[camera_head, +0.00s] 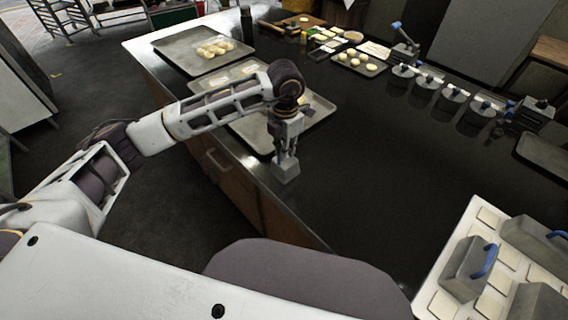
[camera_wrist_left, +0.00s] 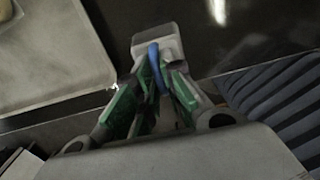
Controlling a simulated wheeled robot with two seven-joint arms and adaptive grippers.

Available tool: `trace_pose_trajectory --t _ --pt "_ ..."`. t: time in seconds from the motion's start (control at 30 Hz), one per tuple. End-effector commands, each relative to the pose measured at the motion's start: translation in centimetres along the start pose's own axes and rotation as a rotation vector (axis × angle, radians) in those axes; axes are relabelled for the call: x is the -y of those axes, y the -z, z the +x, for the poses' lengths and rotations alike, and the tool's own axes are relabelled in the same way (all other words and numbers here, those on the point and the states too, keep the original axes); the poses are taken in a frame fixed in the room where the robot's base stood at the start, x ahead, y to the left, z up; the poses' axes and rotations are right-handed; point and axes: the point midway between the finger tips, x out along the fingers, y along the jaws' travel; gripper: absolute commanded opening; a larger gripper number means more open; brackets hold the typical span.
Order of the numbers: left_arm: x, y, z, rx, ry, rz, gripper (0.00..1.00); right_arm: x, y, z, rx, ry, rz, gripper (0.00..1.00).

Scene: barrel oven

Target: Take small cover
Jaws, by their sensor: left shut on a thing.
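The small cover (camera_head: 286,174) is a small grey block held in my left gripper (camera_head: 287,155), near the left edge of the dark counter. In the left wrist view, the small cover (camera_wrist_left: 155,42) lies beyond the green fingertips, and its blue handle (camera_wrist_left: 154,62) is between them. My left gripper (camera_wrist_left: 155,85) is shut on that handle. The gripper hangs downward. I cannot tell whether the cover touches the counter. My right gripper is not in view.
Metal trays (camera_head: 165,47), some with dough, lie at the counter's far left. A white board (camera_head: 437,292) with dough squares and larger grey blue-handled covers (camera_head: 467,267) is at the lower right. Several metal containers (camera_head: 452,101) stand at the back right. The middle of the counter (camera_head: 380,160) is clear.

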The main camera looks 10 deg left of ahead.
Motion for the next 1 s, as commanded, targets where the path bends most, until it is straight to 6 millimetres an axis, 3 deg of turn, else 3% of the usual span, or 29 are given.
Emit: trace_pose_trajectory --t 1.0 --pt "0.0 0.0 -6.3 0.002 -0.001 0.0 0.0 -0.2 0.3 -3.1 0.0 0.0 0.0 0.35"
